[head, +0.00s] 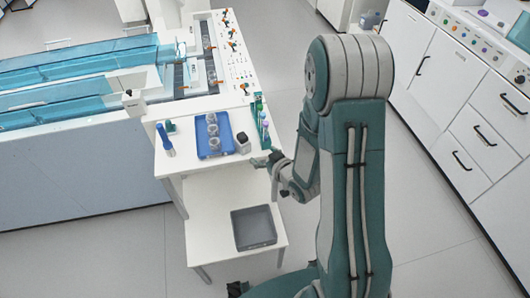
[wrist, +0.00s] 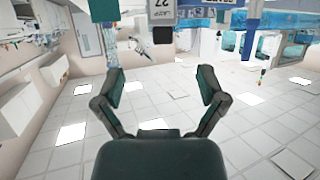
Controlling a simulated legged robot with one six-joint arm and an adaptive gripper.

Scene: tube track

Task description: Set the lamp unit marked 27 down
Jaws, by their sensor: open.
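The lamp unit marked 27 (wrist: 162,11) shows at the top edge of the wrist view as a pale block with an upside-down number. It is cut off by the frame and lies beyond my fingertips, not between them. My gripper (wrist: 160,82) is open, with nothing between its two dark green fingers. In the head view my gripper (head: 264,160) is at the right front edge of the white table (head: 190,171). A small grey block with a dark top (head: 242,142) stands there close to it; its marking is too small to read.
A blue tray (head: 228,150) with several clear round pieces lies on the table. A blue-handled item (head: 165,139) stands to its left, and a green holder with tubes (head: 262,122) to its right. A grey bin (head: 254,227) sits on the lower shelf. White cabinets (head: 440,90) line the right.

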